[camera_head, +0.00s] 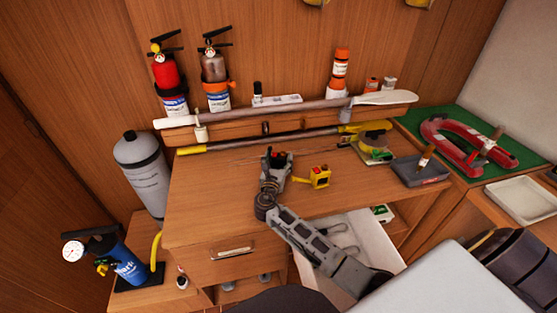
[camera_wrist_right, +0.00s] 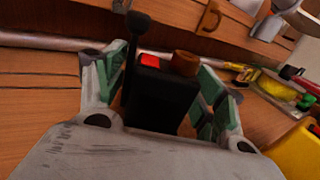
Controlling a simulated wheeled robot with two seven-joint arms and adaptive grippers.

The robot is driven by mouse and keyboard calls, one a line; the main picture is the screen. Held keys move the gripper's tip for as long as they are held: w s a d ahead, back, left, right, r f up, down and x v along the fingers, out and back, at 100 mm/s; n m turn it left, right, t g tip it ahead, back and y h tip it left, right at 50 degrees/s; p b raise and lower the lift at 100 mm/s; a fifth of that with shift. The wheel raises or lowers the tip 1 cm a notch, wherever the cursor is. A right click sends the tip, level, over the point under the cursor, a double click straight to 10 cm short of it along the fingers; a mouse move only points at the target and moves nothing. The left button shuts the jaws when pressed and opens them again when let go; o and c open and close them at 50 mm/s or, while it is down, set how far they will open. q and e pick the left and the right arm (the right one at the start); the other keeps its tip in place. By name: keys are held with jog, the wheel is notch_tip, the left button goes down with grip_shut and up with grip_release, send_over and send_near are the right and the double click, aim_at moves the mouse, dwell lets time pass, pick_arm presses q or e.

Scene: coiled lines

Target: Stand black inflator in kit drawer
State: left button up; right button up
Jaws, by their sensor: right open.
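The black inflator (camera_wrist_right: 160,92), a dark block with a red button, a brown knob and a thin black lever, stands on the wooden worktop. In the head view its top (camera_head: 278,154) shows between the fingers of my right gripper (camera_head: 276,163). The right wrist view shows the open fingers (camera_wrist_right: 158,88) on either side of it; whether they touch it I cannot tell. The kit drawer (camera_head: 376,244), white inside, is pulled open below the worktop, partly hidden by my right arm. My left gripper is out of view.
A yellow tape measure (camera_head: 318,177) lies close right of my right gripper. A grey tray (camera_head: 419,170) and a paddle (camera_head: 290,108) along the back bound the worktop. The worktop's left part is clear. A blue pump (camera_head: 128,262) stands lower left.

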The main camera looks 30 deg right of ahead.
jog(key=v, duration=1)
jog(key=shift+s+a, duration=0.45)
jog(key=shift+s, duration=0.1)
